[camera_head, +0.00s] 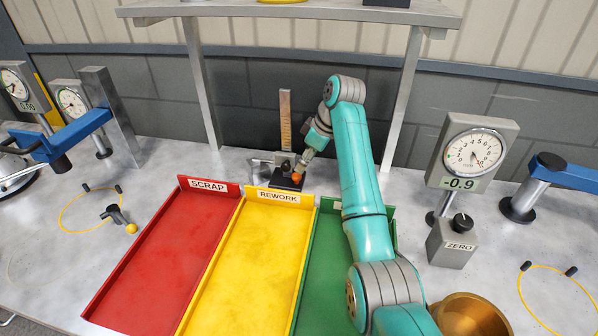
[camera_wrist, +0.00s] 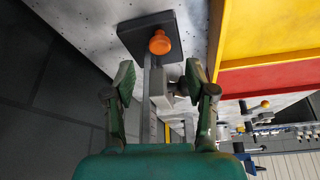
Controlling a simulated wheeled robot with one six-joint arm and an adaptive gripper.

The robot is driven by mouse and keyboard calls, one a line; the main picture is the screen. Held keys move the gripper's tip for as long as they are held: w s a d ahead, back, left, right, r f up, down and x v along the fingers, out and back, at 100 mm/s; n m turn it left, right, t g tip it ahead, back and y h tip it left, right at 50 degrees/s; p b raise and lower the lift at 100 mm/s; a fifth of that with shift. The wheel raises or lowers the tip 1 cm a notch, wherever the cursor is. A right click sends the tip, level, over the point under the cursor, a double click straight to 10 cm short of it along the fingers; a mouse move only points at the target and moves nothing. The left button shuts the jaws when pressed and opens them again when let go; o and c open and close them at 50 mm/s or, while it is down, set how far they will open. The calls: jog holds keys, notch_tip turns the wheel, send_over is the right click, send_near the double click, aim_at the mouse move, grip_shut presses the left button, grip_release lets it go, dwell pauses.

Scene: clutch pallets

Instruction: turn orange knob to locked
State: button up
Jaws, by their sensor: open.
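The orange knob (camera_wrist: 159,43) stands up from a dark square base plate (camera_wrist: 140,29) in the wrist view. In the head view the knob (camera_head: 297,178) shows behind the yellow tray, just below the end of my arm. My gripper (camera_wrist: 160,79) is open, with one finger on each side of the picture and nothing held between them. The knob lies ahead of the fingertips, roughly in line with the gap and apart from both. In the head view my gripper (camera_head: 302,166) is small and partly hidden by my wrist.
A grey metal fixture (camera_wrist: 171,93) and an upright scale (camera_head: 285,115) stand beside the knob. Red SCRAP (camera_head: 160,260), yellow REWORK (camera_head: 235,265) and green (camera_head: 318,270) trays lie in front. A shelf (camera_head: 300,11) spans above. A gauge (camera_head: 472,155) stands right.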

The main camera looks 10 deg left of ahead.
aim_at(297, 175)
jog(key=x, duration=0.5)
jog(key=shift+w+a+f, duration=0.1)
jog(key=shift+a+f, duration=0.1)
jog(key=shift+f, duration=0.15)
grip_shut()
